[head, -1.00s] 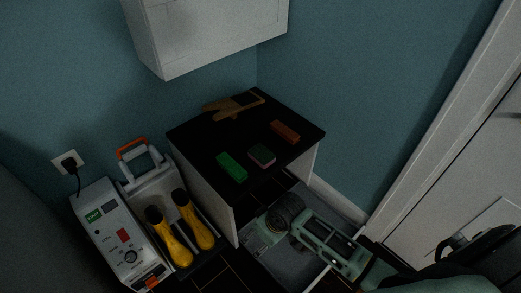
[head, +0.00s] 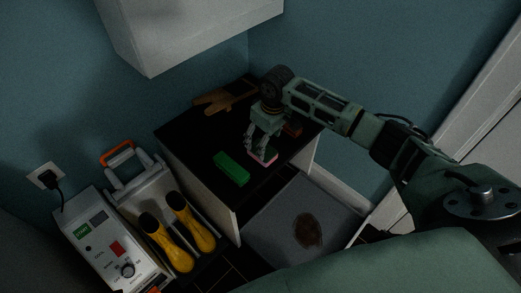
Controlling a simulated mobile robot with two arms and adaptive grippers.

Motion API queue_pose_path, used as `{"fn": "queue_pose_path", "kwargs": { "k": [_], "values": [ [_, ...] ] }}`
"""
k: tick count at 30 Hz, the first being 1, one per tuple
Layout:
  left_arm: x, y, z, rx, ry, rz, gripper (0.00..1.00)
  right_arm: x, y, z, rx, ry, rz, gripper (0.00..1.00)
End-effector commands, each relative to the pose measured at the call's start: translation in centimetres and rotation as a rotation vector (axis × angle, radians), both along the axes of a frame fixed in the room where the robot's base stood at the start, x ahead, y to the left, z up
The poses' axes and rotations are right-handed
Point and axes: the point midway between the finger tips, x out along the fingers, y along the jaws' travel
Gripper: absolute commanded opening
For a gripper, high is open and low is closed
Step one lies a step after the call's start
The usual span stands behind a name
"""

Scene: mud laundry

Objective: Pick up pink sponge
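The pink sponge (head: 263,158) lies on the black top of a low cabinet (head: 205,140), near its front edge. In the head view my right gripper (head: 263,149) points down over the sponge. Its fingers are spread, one toward each side of the sponge, and they hide its back part. I cannot tell whether they touch it. The sponge rests on the cabinet top. My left gripper is not in view.
A green block (head: 231,168) lies just left of the sponge. An orange-brown block (head: 292,128) is partly hidden behind my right gripper. A brown wooden object (head: 215,101) lies at the back.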

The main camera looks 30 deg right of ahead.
Motion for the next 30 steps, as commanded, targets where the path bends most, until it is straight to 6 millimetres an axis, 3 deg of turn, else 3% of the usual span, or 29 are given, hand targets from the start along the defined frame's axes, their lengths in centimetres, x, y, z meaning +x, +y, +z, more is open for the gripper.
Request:
{"fn": "queue_pose_path", "kwargs": {
  "k": [9, 15, 24, 30],
  "values": [
    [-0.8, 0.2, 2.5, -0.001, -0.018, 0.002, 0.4, 0.6, 0.2, -2.4, -0.001, -0.001, 0.0, 0.73],
    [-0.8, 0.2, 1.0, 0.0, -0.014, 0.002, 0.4, 1.2, 0.5, -5.2, -0.002, -0.001, 0.0, 0.73],
    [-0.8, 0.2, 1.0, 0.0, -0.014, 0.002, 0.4, 1.3, 0.5, -5.7, -0.001, -0.003, 0.002, 0.73],
    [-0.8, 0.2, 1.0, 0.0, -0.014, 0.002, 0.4, 1.3, 0.5, -5.7, -0.002, -0.002, 0.001, 0.57]
  ]
}}
